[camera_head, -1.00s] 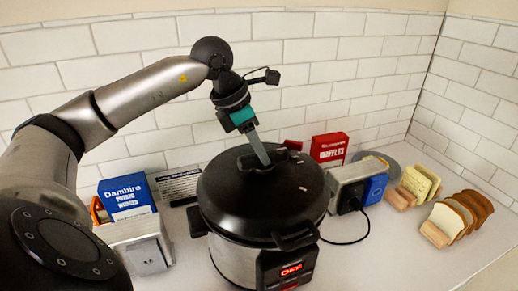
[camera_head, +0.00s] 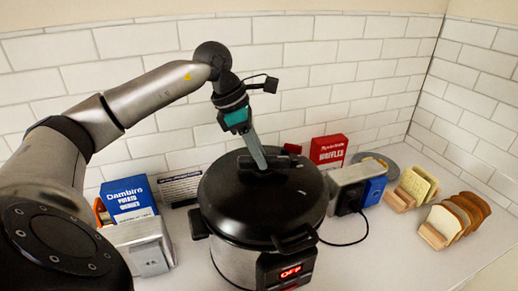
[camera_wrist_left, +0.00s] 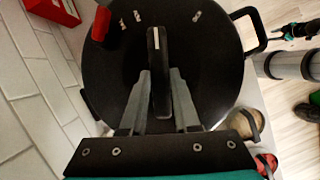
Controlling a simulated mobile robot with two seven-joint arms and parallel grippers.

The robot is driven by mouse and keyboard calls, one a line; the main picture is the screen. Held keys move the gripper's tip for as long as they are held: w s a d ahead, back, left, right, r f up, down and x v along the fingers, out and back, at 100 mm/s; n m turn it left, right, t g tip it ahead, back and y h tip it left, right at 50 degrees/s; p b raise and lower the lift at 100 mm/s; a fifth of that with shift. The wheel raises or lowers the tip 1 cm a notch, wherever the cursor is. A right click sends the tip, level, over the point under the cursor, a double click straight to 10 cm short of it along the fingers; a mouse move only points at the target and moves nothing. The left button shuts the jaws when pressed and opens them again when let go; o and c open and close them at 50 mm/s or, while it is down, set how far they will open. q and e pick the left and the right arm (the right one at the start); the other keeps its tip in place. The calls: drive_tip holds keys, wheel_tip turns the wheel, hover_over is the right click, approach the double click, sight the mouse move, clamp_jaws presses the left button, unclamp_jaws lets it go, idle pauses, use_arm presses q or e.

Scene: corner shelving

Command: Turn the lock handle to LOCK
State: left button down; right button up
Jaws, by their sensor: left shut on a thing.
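The black lock handle (camera_head: 278,162) sits on top of the round black lid (camera_head: 225,190) of the cooker (camera_head: 235,262). In the left wrist view the handle (camera_wrist_left: 159,50) is a dark bar with a white line at its far end. My left gripper (camera_head: 264,166) reaches down from above, and its two grey fingers (camera_wrist_left: 160,78) stand on either side of the handle, shut on it. Small white marks (camera_wrist_left: 137,16) and a red part (camera_wrist_left: 101,24) show on the lid near the handle's far end. I cannot read the marks.
A blue box (camera_head: 128,197) and a silver toaster (camera_head: 148,248) stand left of the cooker. A red waffle box (camera_head: 328,149), another toaster (camera_head: 345,173) with a cord, and bread racks (camera_head: 433,235) stand right. A dark teal part shows in the wrist view's top right corner.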

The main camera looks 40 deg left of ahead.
use_arm(q)
drive_tip(key=m+p, duration=0.1)
drive_tip(key=m, duration=0.1)
drive_tip(key=m+g+h+p, duration=0.1)
drive_tip(key=m, duration=0.1)
drive_tip(key=shift+w+a+r+m, duration=0.1)
drive_tip(key=shift+w+r+m, duration=0.1)
drive_tip(key=shift+m, duration=0.1)
drive_tip(key=shift+w+f+m+g+p, duration=0.15)
drive_tip(key=shift+m+g+p, duration=0.45)
drive_tip(key=shift+m, duration=1)
drive_tip(key=shift+g, duration=0.3)
drive_tip(key=c, duration=0.6)
unclamp_jaws()
drive_tip(key=shift+c, duration=0.2)
drive_tip(key=shift+a, duration=0.1)
drive_tip(key=p+v, duration=0.3)
drive_tip(key=v, duration=1.2)
drive_tip(key=shift+a, duration=0.15)
